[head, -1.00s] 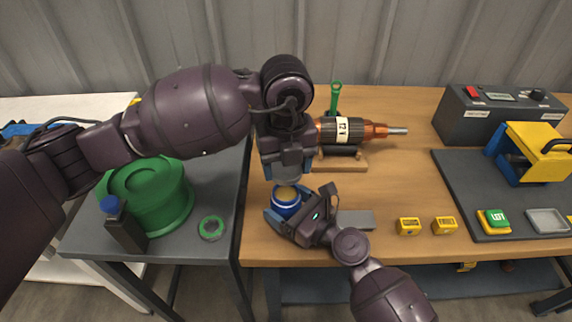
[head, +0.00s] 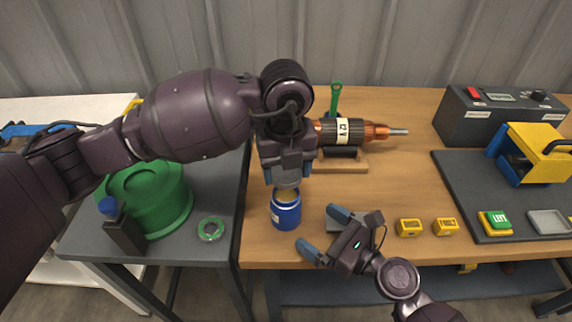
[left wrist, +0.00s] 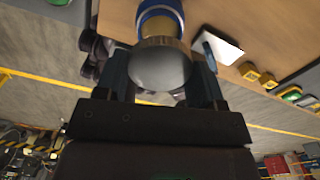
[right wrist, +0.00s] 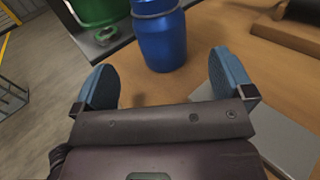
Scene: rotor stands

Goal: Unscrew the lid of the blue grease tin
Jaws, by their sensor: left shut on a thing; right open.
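The blue grease tin (head: 286,214) stands upright on the wooden table near its left end, with a tan top showing. My left gripper (head: 287,174) is above it, shut on the grey lid (left wrist: 162,66). The lid is just over the tin's mouth; a tan band shows between lid and blue body in the left wrist view. My right gripper (head: 322,232) is open and empty, to the right of the tin and clear of it. In the right wrist view the tin (right wrist: 160,40) stands beyond and between the spread fingers.
A grey flat plate (right wrist: 275,130) lies by my right gripper. A rotor (head: 370,131) rests on a wooden stand behind. Two yellow blocks (head: 409,228) lie to the right. A green drum (head: 160,205) and green ring (head: 211,229) are on the dark left table.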

